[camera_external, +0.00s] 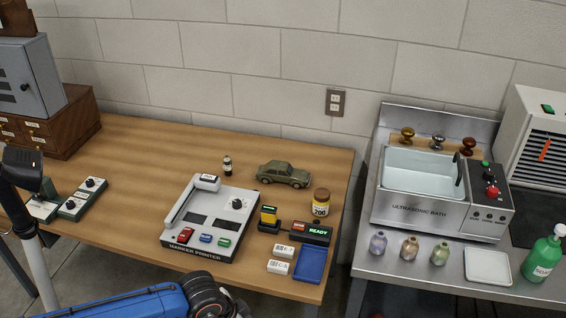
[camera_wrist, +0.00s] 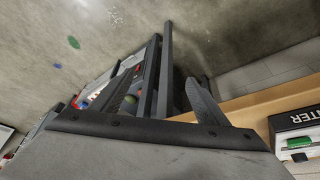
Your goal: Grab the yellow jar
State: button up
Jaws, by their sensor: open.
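The yellow jar (camera_external: 321,203) stands upright near the right end of the wooden table, with a brown lid and a label reading 200. My gripper (camera_wrist: 180,92) shows in the wrist view as dark fingers, open, with nothing seen between them. The jar is not seen in the wrist view. In the external view my blue arm is at the bottom edge, in front of the table and well apart from the jar; the gripper itself cannot be made out there.
Close to the jar are a green toy car (camera_external: 285,174), a READY display box (camera_external: 310,232) and a yellow-and-black block (camera_external: 268,217). The marker printer (camera_external: 212,220) stands to the left, a blue tray (camera_external: 311,264) in front. The ultrasonic bath (camera_external: 430,205) is to the right.

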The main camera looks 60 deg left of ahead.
notch_tip(320, 180, up, 21)
jog(key=n+g, duration=0.5)
jog(key=n, duration=1.4)
send_over(322, 194)
notch_tip(322, 194, down, 12)
jog(key=shift+s+r, duration=0.1)
jog(key=shift+w+f, duration=0.15)
jog(key=shift+f, duration=1.3)
jog(key=shift+w+f, duration=0.15)
jog(key=shift+f, duration=1.25)
jog(key=c, duration=1.2)
